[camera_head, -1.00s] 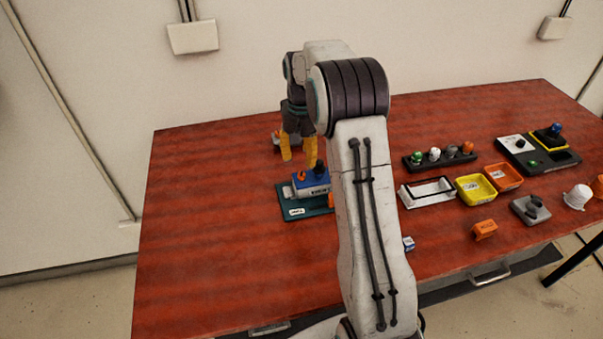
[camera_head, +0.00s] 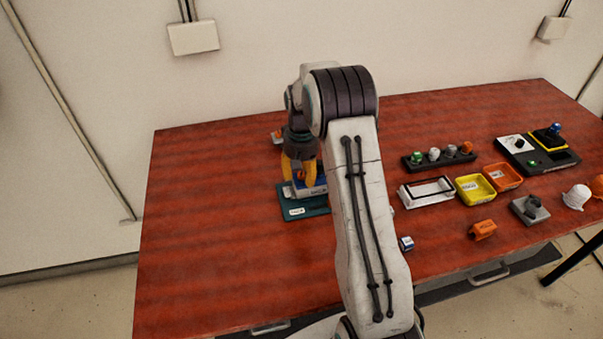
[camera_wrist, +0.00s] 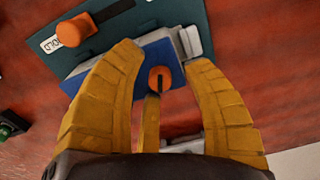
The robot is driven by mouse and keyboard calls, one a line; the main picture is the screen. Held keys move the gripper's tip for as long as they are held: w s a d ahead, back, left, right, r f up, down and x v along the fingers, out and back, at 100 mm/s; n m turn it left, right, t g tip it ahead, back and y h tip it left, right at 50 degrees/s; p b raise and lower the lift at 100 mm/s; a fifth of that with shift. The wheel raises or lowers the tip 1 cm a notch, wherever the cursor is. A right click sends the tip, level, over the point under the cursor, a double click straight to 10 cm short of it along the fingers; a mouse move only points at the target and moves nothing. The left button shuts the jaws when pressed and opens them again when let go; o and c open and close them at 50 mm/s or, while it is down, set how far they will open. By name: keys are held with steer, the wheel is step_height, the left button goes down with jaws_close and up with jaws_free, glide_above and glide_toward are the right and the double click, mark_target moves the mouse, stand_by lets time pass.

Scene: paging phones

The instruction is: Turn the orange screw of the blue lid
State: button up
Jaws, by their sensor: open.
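The blue lid (camera_wrist: 131,72) sits on a light grey body on the dark teal base plate (camera_head: 292,211). In the wrist view the orange screw (camera_wrist: 160,77), with a dark slot, stands on the lid between my fingers. My gripper (camera_wrist: 166,62) is open, with its yellow fingers to the left and right of the screw and a third finger just below it in the picture. I see a gap between the side fingers and the screw. In the head view my gripper (camera_head: 301,176) points down over the lid (camera_head: 319,187) and hides the screw.
An orange knob (camera_wrist: 75,30) on a lever shows at the upper left of the wrist view. Yellow (camera_head: 473,189) and orange (camera_head: 503,176) trays, a white tray and a rack of knobs stand to the right. The table's left side is clear.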

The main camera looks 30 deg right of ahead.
steer(key=shift+o, duration=0.3)
jaws_close()
steer(key=n+b, duration=0.1)
steer(key=n, duration=0.3)
steer(key=shift+s+n, duration=0.1)
steer(key=shift+n, duration=0.2)
stand_by(0.4)
steer(key=shift+c, duration=0.3)
jaws_free()
